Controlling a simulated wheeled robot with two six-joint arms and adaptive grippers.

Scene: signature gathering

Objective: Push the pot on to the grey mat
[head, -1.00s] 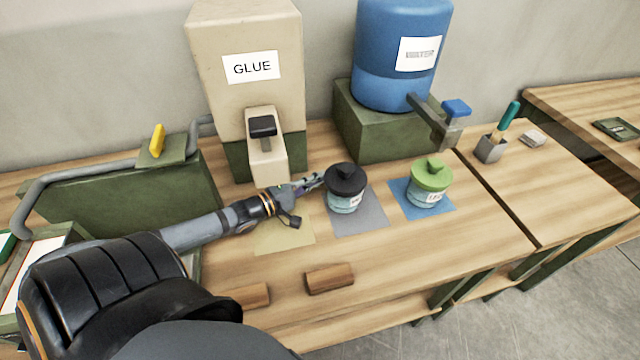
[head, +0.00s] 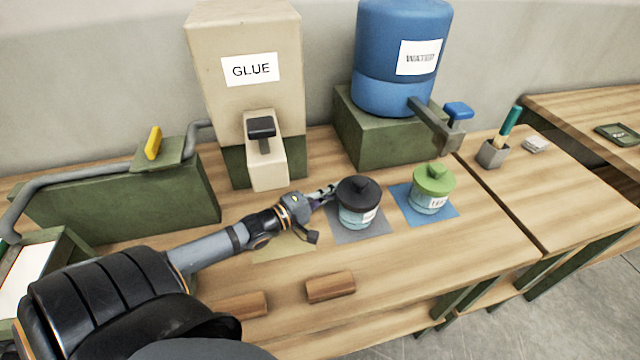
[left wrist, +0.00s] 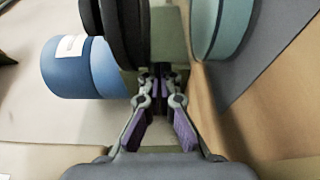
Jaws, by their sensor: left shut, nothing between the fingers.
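The pot with a black lid and teal body (head: 357,214) stands upright on the grey mat (head: 378,232), with mat showing in front of it and at its sides. My left gripper (head: 328,192) is shut and empty at the pot's left side, against it or very close; contact is hard to tell. In the left wrist view the shut fingertips (left wrist: 160,76) point at the pot, whose dark lid (left wrist: 122,30) and teal body (left wrist: 222,28) fill the top. The grey mat (left wrist: 258,55) shows at right there. My right gripper is not in view.
A green-lidded pot (head: 432,190) stands on a blue mat (head: 447,211) to the right. A yellowish mat (head: 285,247) lies under my left arm. The glue dispenser (head: 250,110) and blue water tank (head: 397,60) stand behind. Wooden blocks (head: 330,287) lie in front.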

